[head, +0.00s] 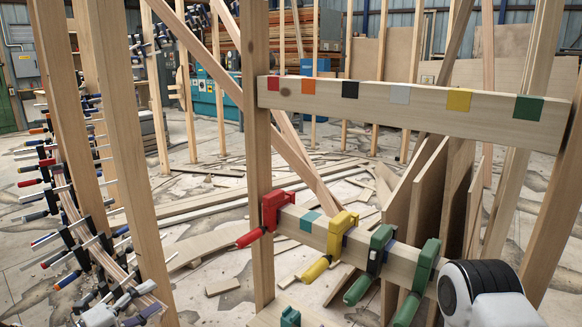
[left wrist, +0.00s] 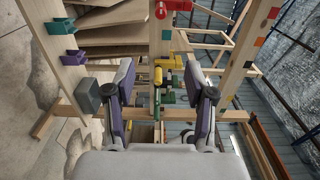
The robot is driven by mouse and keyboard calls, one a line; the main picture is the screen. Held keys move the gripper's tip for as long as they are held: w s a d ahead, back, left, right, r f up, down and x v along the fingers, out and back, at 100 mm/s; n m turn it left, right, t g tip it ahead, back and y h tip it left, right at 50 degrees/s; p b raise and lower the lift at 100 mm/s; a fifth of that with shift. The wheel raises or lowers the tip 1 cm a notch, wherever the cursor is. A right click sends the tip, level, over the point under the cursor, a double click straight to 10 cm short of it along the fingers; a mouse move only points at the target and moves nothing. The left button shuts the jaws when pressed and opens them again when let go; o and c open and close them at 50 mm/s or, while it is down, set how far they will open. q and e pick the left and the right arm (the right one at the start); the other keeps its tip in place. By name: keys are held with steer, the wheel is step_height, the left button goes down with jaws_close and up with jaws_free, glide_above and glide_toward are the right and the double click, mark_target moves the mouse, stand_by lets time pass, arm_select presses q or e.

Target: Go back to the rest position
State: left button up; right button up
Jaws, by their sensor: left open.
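My left gripper (head: 146,301) shows at the lower left edge of the head view, beside a curved wooden stringer (head: 88,236) lined with many clamps. In the left wrist view its two fingers (left wrist: 159,78) stand wide apart with nothing held between them. Whether it touches the stringer cannot be told. A white and black part of my arm shows at the lower right of the head view; no right gripper fingers are visible.
A lower rail carries a red clamp (head: 272,212), a yellow clamp (head: 338,234) and green clamps (head: 378,250). An upper rail (head: 430,99) has coloured patches. Upright posts (head: 128,130) stand close by. Loose boards (head: 215,245) lie on the floor.

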arm_select(q)
steer(key=s+d+f+n+g+y+p, duration=0.3)
steer(key=s+d+g+p, duration=0.4)
steer(key=s+d+p, duration=0.8)
steer(key=s+a+f+n+g+y+p, duration=0.1)
steer(key=s+a+n+g+y+p, duration=0.2)
steer(key=s+n, duration=0.6)
steer(key=s+a+f+n+g+y+p, duration=0.2)
steer(key=s+a+n+g+y+p, duration=0.2)
steer(key=s+n, duration=0.5)
steer(key=a+n+y, duration=0.1)
steer(key=a+n, duration=0.1)
steer(key=n, duration=0.3)
steer(key=shift+a, duration=0.25)
arm_select(e)
step_height(320, 180, up, 23)
steer(key=shift+w, duration=0.2)
steer(key=shift+d+r, duration=0.1)
